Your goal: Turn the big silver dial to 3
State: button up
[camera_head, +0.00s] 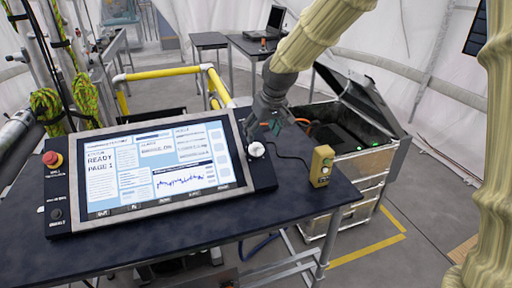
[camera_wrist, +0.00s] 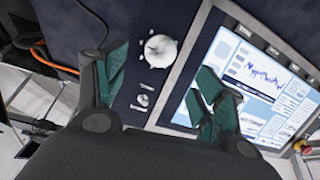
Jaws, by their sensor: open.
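The big silver dial (camera_head: 256,149) is a round knob on the dark panel strip at the right side of the screen console. In the wrist view the dial (camera_wrist: 160,51) sits beyond my gripper, between its two spread fingers, with tick marks around it; its numbers are too small to read. My gripper (camera_head: 264,128) is just above and behind the dial in the head view. In the wrist view my gripper (camera_wrist: 155,90) is open, with green finger pads apart and nothing between them. The fingers do not appear to touch the dial.
The console screen (camera_head: 158,165) reads READY PAGE 1. A red emergency button (camera_head: 52,159) is at its left. A smaller knob (camera_wrist: 143,99) is near the dial. A yellow control box (camera_head: 321,166) with a cable stands right on the dark table (camera_head: 200,226). An open case (camera_head: 345,130) stands behind.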

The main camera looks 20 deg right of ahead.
aim_at(257, 148)
jog(key=shift+p+x, duration=1.05)
jog(key=shift+x, duration=3.45)
jog(key=c, duration=1)
